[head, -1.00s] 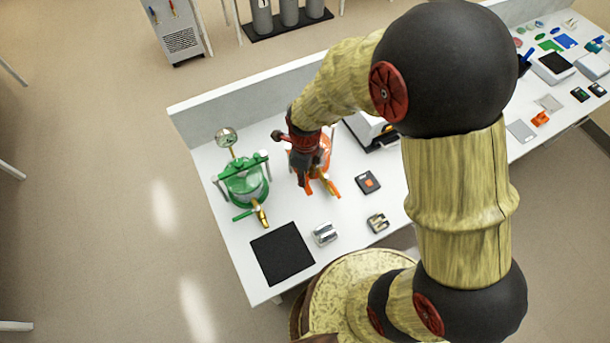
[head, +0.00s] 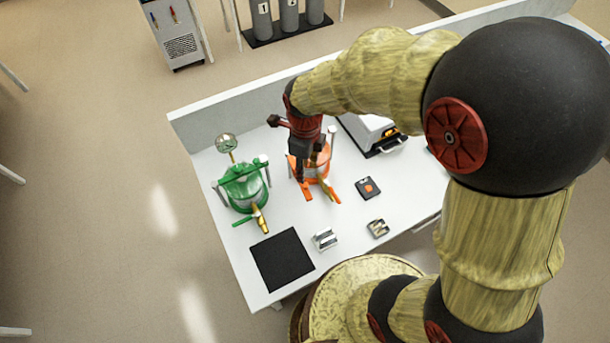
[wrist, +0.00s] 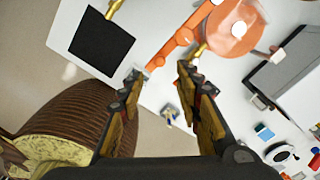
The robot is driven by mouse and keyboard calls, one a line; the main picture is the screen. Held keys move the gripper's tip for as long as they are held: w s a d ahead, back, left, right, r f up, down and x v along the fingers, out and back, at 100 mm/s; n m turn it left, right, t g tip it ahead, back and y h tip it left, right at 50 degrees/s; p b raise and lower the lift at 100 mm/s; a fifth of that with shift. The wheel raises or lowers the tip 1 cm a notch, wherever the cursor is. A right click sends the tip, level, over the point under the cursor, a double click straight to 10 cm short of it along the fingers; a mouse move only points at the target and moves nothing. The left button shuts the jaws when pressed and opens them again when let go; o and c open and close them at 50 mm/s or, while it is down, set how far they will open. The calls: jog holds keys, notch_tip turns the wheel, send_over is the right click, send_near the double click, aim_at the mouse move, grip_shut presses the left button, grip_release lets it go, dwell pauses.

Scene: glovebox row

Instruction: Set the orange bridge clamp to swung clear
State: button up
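The orange vessel (head: 322,165) stands on the bench, with my gripper (wrist: 160,77) over its near left side, hiding much of it. In the wrist view its round orange lid (wrist: 233,28) is at the upper right. A long orange bar (wrist: 170,49) runs diagonally beside the lid, its lower end just beyond my fingertips. I cannot tell clearly whether this bar is the bridge clamp or another lever. A brass spout (wrist: 198,51) is near the right fingertip. My gripper is open, with nothing visible between its fingers.
A green vessel (head: 243,188) with a gauge stands to the left. A black mat (head: 282,259) lies at the front left. Small items, including a dark box (head: 368,187) and a metal block (head: 325,238), lie on the bench.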

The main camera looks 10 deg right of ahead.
notch_tip(320, 180, up, 4)
jog(key=shift+f, duration=0.15)
dwell(0.6)
jog(key=s+d+f+n+t+b, duration=0.1)
jog(key=s+d+n+b, duration=0.3)
jog(key=n+b, duration=0.6)
jog(key=s+d+f+n+t+b, duration=0.1)
jog(key=s+d+n+t+b, duration=0.3)
jog(key=s+n+b, duration=0.5)
jog(key=d+n+b, duration=0.1)
jog(key=n, duration=0.4)
jog(key=shift+d+f+n+t, duration=0.25)
jog(key=shift+n+t, duration=0.05)
jog(key=shift+n, duration=0.1)
